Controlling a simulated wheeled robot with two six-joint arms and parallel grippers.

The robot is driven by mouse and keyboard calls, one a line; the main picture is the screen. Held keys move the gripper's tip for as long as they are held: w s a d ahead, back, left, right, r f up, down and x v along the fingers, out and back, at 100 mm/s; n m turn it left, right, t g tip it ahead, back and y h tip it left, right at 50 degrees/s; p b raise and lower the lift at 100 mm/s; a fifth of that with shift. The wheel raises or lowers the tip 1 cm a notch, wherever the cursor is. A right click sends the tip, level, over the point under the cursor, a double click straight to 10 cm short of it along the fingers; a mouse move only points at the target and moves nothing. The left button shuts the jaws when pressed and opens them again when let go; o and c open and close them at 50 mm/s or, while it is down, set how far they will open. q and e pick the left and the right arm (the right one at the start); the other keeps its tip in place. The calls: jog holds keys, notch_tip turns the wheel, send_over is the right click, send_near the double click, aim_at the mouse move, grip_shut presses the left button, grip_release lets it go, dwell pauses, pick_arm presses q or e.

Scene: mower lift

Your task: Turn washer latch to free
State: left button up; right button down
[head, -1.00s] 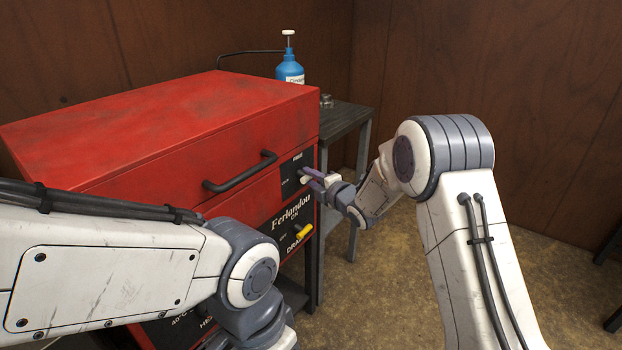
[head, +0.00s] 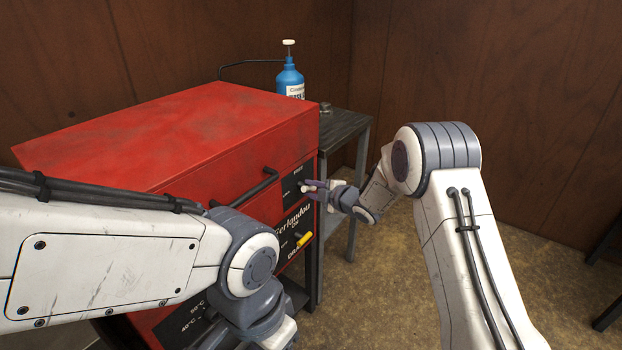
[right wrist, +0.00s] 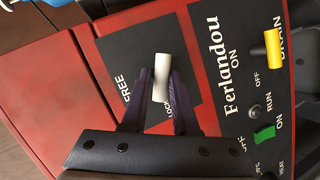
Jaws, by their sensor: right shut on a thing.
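The red washer (head: 170,140) fills the middle left of the head view. Its white washer latch (right wrist: 161,78) sits on a black plate marked FREE and LOCK on the washer's front. My right gripper (head: 306,187) is at that plate. In the right wrist view the purple fingers of the right gripper (right wrist: 160,95) lie on both sides of the latch, shut on it. The latch points up in that picture, with LOCK partly covered by a finger and FREE to its left. My left arm crosses the lower left of the head view; its gripper is out of sight.
A black bar handle (head: 258,185) is on the washer's front, partly behind my left arm. A yellow drain switch (head: 304,239) and a green switch (right wrist: 264,134) are lower down. A blue pump bottle (head: 290,78) and dark side table (head: 345,128) stand behind.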

jog(key=m+g+p, duration=0.1)
jog(key=p, duration=0.2)
jog(key=m+g+y+p, duration=0.1)
jog(key=p, duration=0.2)
jog(key=m+g+p, duration=0.1)
jog(key=m+p, duration=0.1)
jog(key=p, duration=0.1)
jog(key=shift+w+d+r, duration=0.15)
jog(key=shift+d+r, duration=0.05)
jog(key=shift+r, duration=0.05)
jog(key=shift+w+f+m+g+y+p, duration=0.1)
jog(key=shift+f+m+g+y+p, duration=0.1)
jog(key=shift+m+g+y+p, duration=0.6)
jog(key=shift+f+m+b, duration=0.1)
jog(key=shift+m+b, duration=0.2)
jog(key=shift+m, duration=0.4)
jog(key=shift+m+g+y, duration=0.4)
jog(key=shift+m+g, duration=0.1)
jog(key=shift+m, duration=0.1)
jog(key=shift+w, duration=0.1)
jog(key=c, duration=0.7)
grip_release()
jog(key=b+v, duration=0.1)
jog(key=v, duration=0.9)
jog(key=shift+d, duration=0.25)
